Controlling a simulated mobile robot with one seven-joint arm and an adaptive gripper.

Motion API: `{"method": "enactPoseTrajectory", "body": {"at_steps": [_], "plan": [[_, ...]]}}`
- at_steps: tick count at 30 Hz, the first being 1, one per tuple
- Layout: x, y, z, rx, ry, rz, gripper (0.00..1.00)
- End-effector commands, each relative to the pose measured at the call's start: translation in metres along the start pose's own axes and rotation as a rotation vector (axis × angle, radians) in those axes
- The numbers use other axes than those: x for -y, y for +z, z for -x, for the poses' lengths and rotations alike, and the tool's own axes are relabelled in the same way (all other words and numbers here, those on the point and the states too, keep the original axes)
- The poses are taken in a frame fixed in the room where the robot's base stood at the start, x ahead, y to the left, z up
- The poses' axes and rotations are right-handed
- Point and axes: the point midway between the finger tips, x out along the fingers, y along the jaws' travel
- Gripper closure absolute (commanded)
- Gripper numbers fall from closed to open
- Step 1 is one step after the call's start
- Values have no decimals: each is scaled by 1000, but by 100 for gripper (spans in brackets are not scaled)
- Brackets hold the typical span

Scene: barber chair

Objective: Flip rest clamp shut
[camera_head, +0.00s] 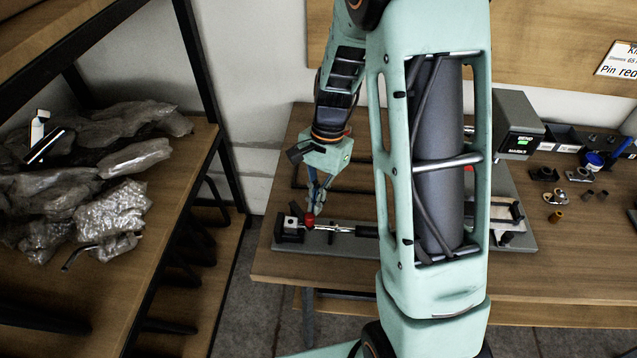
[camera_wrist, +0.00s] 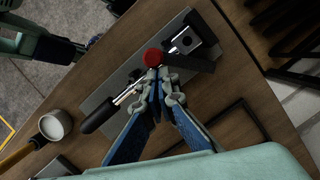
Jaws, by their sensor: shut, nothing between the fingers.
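The rest clamp has a black grip (camera_wrist: 98,115), a silver metal shaft (camera_wrist: 132,90) and a red round end (camera_wrist: 153,57). It lies over a grey base plate (camera_wrist: 112,83), beside a black block with a metal fitting (camera_wrist: 186,40). In the head view the red end (camera_head: 309,219) and silver shaft (camera_head: 338,229) show low over the plate (camera_head: 330,244). My gripper (camera_wrist: 163,80) is shut and empty, fingertips together just beside the red end; contact cannot be told. In the head view my gripper (camera_head: 311,208) points down above the red end. Whether the clamp is latched cannot be told.
My arm hides the middle of the wooden bench (camera_head: 585,265). A grey box with a green display (camera_head: 517,124) and small parts stand at right. A shelf with bubble-wrapped bundles (camera_head: 90,185) is at left.

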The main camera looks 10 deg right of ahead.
Motion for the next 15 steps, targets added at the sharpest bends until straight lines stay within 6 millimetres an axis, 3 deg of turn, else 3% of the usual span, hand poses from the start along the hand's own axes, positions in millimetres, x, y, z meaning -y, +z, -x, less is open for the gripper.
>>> {"method": "enactPoseTrajectory", "body": {"at_steps": [15], "plan": [[8, 30, -6, 0, -113, -447, 100]]}}
